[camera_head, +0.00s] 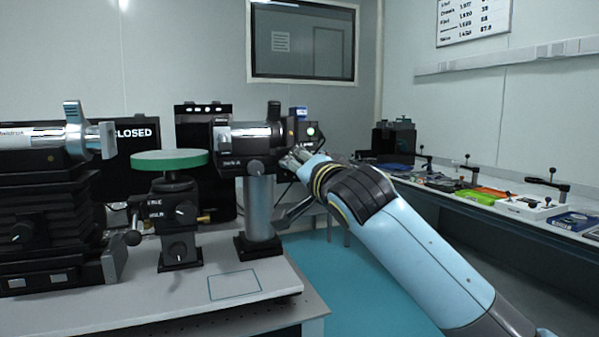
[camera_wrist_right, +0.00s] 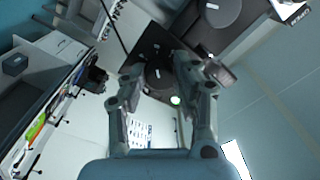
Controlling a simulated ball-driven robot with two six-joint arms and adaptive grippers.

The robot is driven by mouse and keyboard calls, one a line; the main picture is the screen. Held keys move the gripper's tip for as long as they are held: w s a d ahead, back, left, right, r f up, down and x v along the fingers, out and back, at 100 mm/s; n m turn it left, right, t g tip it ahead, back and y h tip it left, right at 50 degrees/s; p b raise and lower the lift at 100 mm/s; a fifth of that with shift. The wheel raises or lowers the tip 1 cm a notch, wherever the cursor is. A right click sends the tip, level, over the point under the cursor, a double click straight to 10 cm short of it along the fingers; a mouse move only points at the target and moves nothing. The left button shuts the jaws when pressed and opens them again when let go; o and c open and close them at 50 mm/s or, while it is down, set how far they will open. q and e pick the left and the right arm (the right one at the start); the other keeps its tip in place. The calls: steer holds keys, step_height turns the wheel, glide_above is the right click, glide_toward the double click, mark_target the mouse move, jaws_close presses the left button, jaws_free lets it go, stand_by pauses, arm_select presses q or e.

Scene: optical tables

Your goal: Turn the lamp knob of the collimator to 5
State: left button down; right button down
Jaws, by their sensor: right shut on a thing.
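The collimator (camera_head: 247,135) is a dark horizontal tube with a silver band, on a thick grey post at the right end of the near table. My right gripper (camera_head: 297,158) reaches its right end from the right and hides the lamp knob there in the head view. In the right wrist view a dark round knob (camera_wrist_right: 158,75) with a small pale mark sits between the fingertips of my right gripper (camera_wrist_right: 159,82), which is shut on it. A green light (camera_wrist_right: 176,100) glows beside it, also seen in the head view (camera_head: 311,131). I cannot read the knob's setting. My left gripper is not in view.
Left of the collimator stand a green-rimmed round table (camera_head: 168,159) on a knobbed mount and a silver-tubed instrument (camera_head: 37,136). A marked rectangle (camera_head: 234,285) on the near table is empty. A side bench (camera_head: 500,208) with several devices runs along the right wall.

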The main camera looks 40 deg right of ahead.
steer(key=shift+f+m, duration=0.25)
steer(key=shift+m, duration=0.25)
steer(key=c, duration=1.4)
jaws_free()
steer(key=shift+c, duration=0.2)
steer(key=o, duration=0.4)
steer(key=shift+r, duration=0.15)
steer(key=v, duration=1.2)
